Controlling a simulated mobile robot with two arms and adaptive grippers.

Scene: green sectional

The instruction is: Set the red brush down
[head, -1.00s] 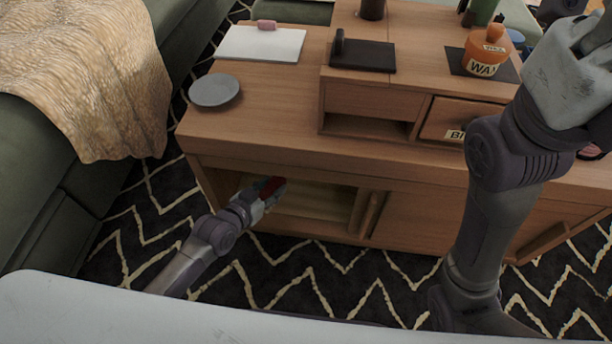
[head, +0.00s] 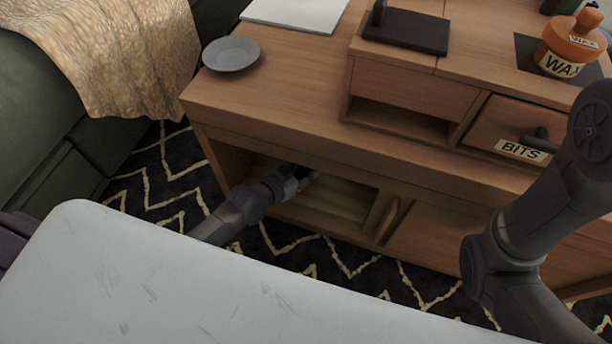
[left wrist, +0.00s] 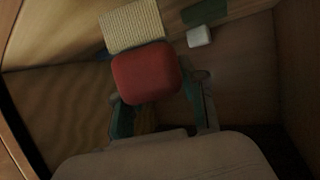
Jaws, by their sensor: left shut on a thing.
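The red brush (left wrist: 146,73) shows in the left wrist view as a rounded red block between the two fingers of my left gripper (left wrist: 160,95). The gripper is shut on it. In the head view my left gripper (head: 302,177) reaches into the open lower compartment of the wooden cabinet (head: 340,196), and the brush is not visible there. I cannot tell whether the brush touches the compartment floor. My right arm shows at the right of the head view, but its gripper is outside the frame.
Inside the compartment, the left wrist view shows a beige woven block (left wrist: 131,25), a small white block (left wrist: 199,36) and a dark green piece (left wrist: 204,12). On the cabinet top are a grey plate (head: 231,54), a black stand (head: 405,32) and an orange wax jar (head: 568,50).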

